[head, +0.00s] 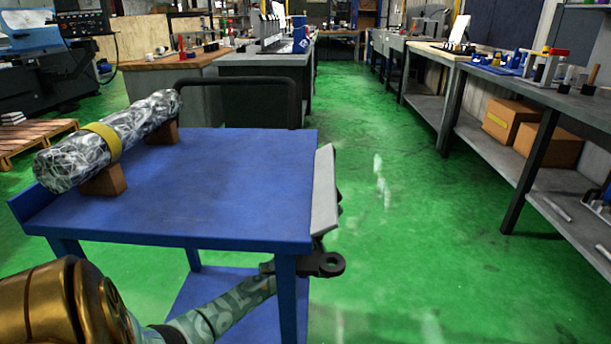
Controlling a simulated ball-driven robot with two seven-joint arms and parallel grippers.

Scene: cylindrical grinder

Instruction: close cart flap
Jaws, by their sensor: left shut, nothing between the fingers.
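The blue cart (230,185) stands in front of me with its flat top in view. A narrow light grey flap (325,192) runs along the right side of the top and shows steeply tilted, nearly edge-on. My left arm reaches in from the lower left, under the cart top and past its front right leg. My left gripper (325,263) is shut and empty, just below the near end of the flap at the cart's right corner. Dark parts show behind the flap's outer edge; I cannot tell whether they touch it. My right gripper is not in view.
A mottled grey cylinder (112,138) with a yellow band lies on wooden blocks on the cart. A dark handle (240,80) rises at its far side. Green floor (400,200) is clear to the right, up to a long workbench (550,88) with cardboard boxes (548,143) below.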

